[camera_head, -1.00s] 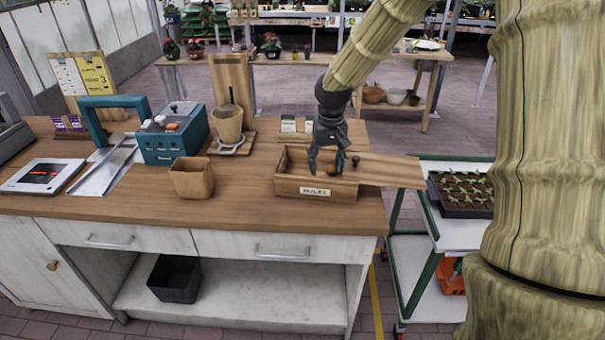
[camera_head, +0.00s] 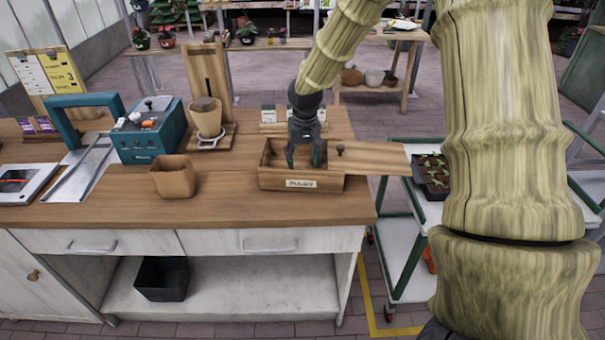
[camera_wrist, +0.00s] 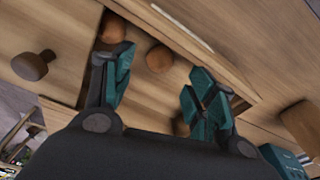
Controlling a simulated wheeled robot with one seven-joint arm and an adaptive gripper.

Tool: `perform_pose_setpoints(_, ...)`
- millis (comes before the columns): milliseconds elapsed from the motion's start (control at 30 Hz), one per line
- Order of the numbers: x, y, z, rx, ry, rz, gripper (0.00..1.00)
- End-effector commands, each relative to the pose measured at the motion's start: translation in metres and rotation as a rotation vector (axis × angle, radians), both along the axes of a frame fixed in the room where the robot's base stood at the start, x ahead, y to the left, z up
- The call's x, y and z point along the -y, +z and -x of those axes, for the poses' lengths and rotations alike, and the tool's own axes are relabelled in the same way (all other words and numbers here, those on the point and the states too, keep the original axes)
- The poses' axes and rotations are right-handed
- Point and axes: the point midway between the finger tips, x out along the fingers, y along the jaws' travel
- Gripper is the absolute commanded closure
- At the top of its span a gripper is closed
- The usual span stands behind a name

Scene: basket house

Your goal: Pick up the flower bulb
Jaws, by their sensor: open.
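The wooden bulb box (camera_head: 300,184) stands on the workbench with its lid (camera_head: 375,156) slid to the right. My gripper (camera_head: 304,164) points down into the open box, its fingers spread. In the wrist view my gripper (camera_wrist: 158,92) has two teal-padded fingers, apart and with nothing held between them. A brown round bulb (camera_wrist: 159,58) lies on the box floor, seen in the gap between the fingers, a little beyond them. A second bulb (camera_wrist: 113,27) shows beside the left finger, partly hidden by it. In the head view the bulbs are hidden.
The lid's knob (camera_head: 340,150) stands close right of my gripper. A square terracotta pot (camera_head: 173,177) stands left of the box. Seed packets (camera_head: 293,117) are behind it. A cart with a seedling tray (camera_head: 431,175) is to the right. The bench front is clear.

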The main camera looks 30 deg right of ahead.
Motion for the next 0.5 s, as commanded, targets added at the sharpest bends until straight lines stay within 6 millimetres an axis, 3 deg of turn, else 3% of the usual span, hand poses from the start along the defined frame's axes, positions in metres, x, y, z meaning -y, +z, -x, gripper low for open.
perform_pose_setpoints(300,0.003,-0.035,-0.003,-0.001,-0.002,-0.001,0.43)
perform_pose_setpoints(500,0.003,-0.046,-0.004,-0.001,-0.001,0.0,0.43)
